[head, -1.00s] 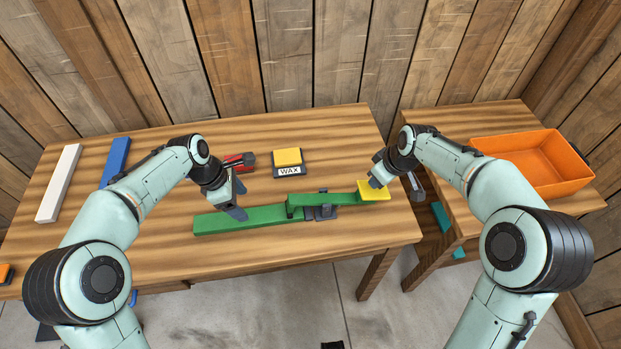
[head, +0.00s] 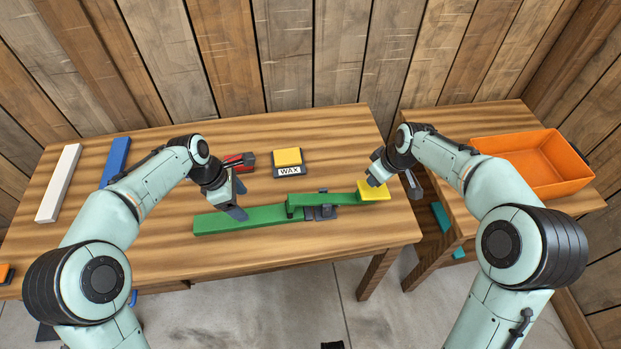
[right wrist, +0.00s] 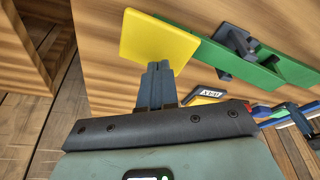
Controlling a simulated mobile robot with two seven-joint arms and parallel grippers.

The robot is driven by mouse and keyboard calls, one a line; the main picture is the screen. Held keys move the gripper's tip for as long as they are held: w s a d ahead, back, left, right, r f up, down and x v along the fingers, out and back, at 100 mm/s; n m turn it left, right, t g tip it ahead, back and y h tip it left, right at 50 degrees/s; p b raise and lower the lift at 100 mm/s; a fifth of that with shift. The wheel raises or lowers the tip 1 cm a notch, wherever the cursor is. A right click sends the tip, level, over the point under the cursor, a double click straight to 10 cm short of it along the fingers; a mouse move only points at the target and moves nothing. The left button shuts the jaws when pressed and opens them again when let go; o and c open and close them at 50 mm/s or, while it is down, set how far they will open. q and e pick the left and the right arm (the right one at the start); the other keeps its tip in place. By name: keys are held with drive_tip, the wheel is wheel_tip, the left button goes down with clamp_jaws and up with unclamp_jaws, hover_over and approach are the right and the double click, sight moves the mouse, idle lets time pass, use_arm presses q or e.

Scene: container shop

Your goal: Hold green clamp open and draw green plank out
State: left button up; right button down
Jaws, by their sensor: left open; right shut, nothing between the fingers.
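The green clamp (head: 335,200) sits near the table's front right, with a long green lever, a dark base and a yellow pad (head: 373,192) at its right end. The green plank (head: 262,216) lies left of it, its right end under the lever by the dark base. My right gripper (head: 374,181) is shut and empty at the yellow pad; in the right wrist view its closed fingers (right wrist: 157,75) overlap the pad. Whether they press it is unclear. My left gripper (head: 238,202) is open at the plank's far side, around its middle; contact cannot be told.
A yellow-topped WAX block (head: 288,158) and a red tool (head: 240,160) lie behind the plank. White (head: 58,184) and blue (head: 116,158) planks lie at the left. An orange bin (head: 530,165) stands on the right table. The table's front left is clear.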

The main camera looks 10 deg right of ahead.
drive_tip(key=shift+f, duration=0.1)
drive_tip(key=shift+f, duration=1.2)
use_arm(q)
drive_tip(key=shift+o, duration=1.5)
drive_tip(key=shift+r, duration=0.15)
wheel_tip(320, 180, up, 4)
drive_tip(key=a+y, duration=0.2)
drive_tip(key=y, duration=0.1)
drive_tip(key=f, duration=1.1)
drive_tip(key=shift+a+f, duration=0.3)
drive_tip(key=shift+a, duration=0.05)
use_arm(e)
drive_tip(key=shift+a, duration=0.1)
use_arm(q)
drive_tip(key=shift+r, duration=0.1)
drive_tip(key=c, duration=1.3)
